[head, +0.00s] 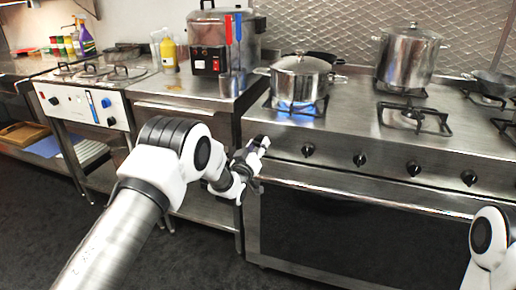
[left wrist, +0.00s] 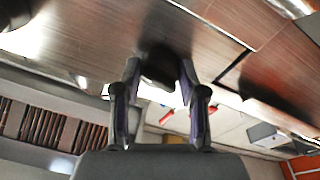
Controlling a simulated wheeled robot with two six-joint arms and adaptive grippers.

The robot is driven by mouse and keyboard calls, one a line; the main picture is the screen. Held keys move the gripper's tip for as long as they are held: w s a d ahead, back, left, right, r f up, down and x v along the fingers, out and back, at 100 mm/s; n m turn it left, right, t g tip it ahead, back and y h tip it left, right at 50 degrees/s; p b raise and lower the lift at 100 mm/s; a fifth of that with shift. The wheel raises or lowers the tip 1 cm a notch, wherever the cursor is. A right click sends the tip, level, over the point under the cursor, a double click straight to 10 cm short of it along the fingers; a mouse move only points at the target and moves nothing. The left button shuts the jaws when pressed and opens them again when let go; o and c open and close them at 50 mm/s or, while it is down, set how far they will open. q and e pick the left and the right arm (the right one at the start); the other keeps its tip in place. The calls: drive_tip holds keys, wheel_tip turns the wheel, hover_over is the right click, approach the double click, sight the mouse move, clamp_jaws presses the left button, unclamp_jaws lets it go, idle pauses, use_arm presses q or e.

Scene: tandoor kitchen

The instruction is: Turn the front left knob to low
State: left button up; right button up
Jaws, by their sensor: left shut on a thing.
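The steel stove (head: 335,180) has a row of black knobs along its front panel. My left gripper (head: 258,148) is at the left end of this panel, left of the knob (head: 308,150) that shows clear of it. It covers the front left knob in the head view. In the left wrist view my left gripper (left wrist: 161,76) has its fingers on either side of a dark knob (left wrist: 160,62) against the steel panel, shut on it. The knob's setting cannot be read. My right gripper is out of the picture.
A lidded pot (head: 300,77) stands on the front left burner, with blue flame under it. A tall pot (head: 408,58) stands behind, to the right. A steel counter (head: 190,88) adjoins the stove on the left. An empty front burner (head: 414,118) is right of the lidded pot.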

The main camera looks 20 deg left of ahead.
use_arm(q)
drive_tip(key=m+h, duration=0.1)
drive_tip(key=m, duration=0.5)
drive_tip(key=shift+a+f+g, duration=0.1)
drive_tip(key=shift+g, duration=0.2)
drive_tip(key=m, duration=0.6)
drive_tip(key=shift+m+g+h+b, duration=0.3)
drive_tip(key=shift+h+b, duration=0.05)
drive_tip(key=shift+h, duration=0.05)
drive_tip(key=o, duration=1.1)
drive_tip(key=shift+o, duration=0.2)
drive_tip(key=s+a, duration=0.2)
drive_tip(key=s, duration=1)
drive_tip(key=shift+w+f, duration=0.1)
